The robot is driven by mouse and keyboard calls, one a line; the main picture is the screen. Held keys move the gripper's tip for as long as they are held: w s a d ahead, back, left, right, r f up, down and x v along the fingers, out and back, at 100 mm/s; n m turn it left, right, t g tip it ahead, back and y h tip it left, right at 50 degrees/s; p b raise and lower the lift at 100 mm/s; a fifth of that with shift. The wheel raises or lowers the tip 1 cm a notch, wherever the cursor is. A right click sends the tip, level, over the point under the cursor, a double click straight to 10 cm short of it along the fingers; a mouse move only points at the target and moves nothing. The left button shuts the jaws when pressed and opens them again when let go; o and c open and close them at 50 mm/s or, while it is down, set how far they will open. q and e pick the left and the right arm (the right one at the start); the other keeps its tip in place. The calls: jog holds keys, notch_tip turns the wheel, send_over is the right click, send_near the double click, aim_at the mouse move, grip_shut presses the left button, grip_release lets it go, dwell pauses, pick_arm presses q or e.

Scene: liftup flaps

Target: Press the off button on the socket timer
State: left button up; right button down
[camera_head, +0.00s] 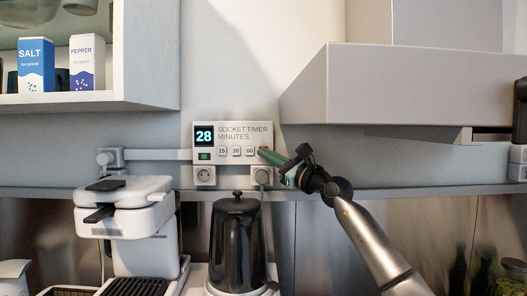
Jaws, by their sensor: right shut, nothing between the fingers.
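The white socket timer (233,131) is on the wall at the middle of the view. Its display (204,136) reads 28. A small green button (204,156) sits under the display, and buttons marked 15, 30 and 60 (236,151) are to its right. A bit of red (263,148) shows at the timer's right side, mostly covered by my right gripper (267,154). That gripper is shut and empty, with its green fingers pointing left at this spot. I cannot tell whether the tip touches it. My left gripper is not in view.
Two sockets sit below the timer; a plug (262,175) is in the right one. A black kettle (237,240) stands below, beside a white coffee machine (135,220). A range hood (400,85) overhangs at upper right, an open shelf (145,55) at upper left.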

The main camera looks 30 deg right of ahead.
jog(key=shift+w+d, duration=0.1)
jog(key=shift+w, duration=0.05)
dwell(0.4)
jog(key=shift+s+a, duration=0.45)
jog(key=shift+s, duration=0.3)
jog(key=s+a, duration=0.1)
jog(key=s+b, duration=0.1)
jog(key=s, duration=0.1)
jog(key=s+a+b, duration=0.1)
jog(key=shift+s+a, duration=0.15)
jog(key=shift+a, duration=0.15)
dwell(0.7)
